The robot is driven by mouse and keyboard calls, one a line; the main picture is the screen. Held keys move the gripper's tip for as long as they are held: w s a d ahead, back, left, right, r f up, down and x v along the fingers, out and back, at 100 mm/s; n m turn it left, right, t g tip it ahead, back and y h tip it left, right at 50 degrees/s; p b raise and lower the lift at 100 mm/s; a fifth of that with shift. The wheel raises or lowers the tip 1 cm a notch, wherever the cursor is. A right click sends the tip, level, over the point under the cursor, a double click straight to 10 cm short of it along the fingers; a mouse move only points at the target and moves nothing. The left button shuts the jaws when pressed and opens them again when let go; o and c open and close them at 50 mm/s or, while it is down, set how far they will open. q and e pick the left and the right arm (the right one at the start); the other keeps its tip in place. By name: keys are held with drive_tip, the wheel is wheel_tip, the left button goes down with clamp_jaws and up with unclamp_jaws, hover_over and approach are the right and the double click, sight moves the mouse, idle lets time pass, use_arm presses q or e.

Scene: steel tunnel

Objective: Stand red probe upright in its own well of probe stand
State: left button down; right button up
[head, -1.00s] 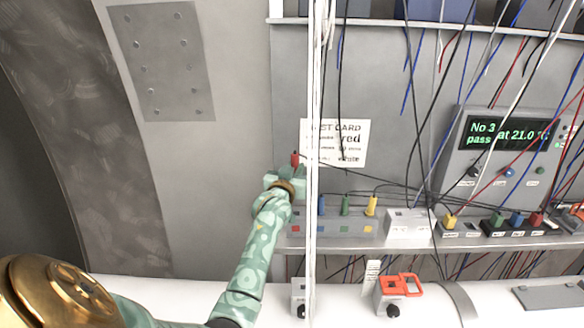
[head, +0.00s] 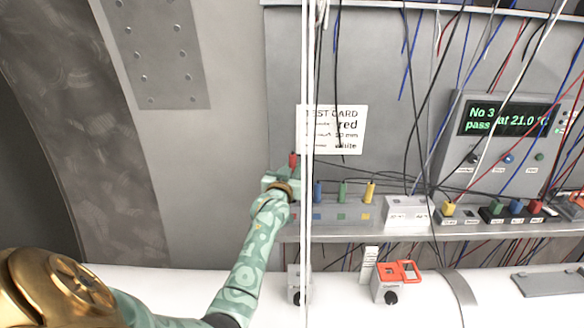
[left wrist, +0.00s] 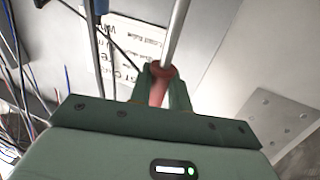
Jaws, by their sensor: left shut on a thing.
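My left gripper (head: 279,184) is shut on the red probe (head: 293,160), whose red top shows above the fingers. In the left wrist view the red probe (left wrist: 158,88) sits between the two fingers (left wrist: 160,92). The probe stand (head: 343,218) is a grey block on the shelf, with coloured marks on its front. Blue (head: 318,192), green (head: 342,192) and yellow (head: 369,191) probes stand upright in it. My gripper is at the stand's left end and covers that part. The red probe's lower end and its well are hidden in the head view. My right gripper is out of view.
A white block (head: 407,212) stands right of the stand. A grey meter (head: 505,145) with a lit display is further right, with several coloured plugs below it. Thin cables hang across the scene. A test card (head: 331,130) is on the wall behind.

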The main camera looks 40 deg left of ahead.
use_arm(q)
drive_tip(key=shift+f, duration=0.55)
drive_tip(key=shift+r, duration=0.1)
drive_tip(key=shift+p, duration=0.65)
idle(1.1)
drive_tip(key=shift+f+b, duration=3.1)
drive_tip(key=shift+f, duration=1.15)
drive_tip(key=c, duration=1.2)
unclamp_jaws()
drive_tip(key=shift+c, duration=0.2)
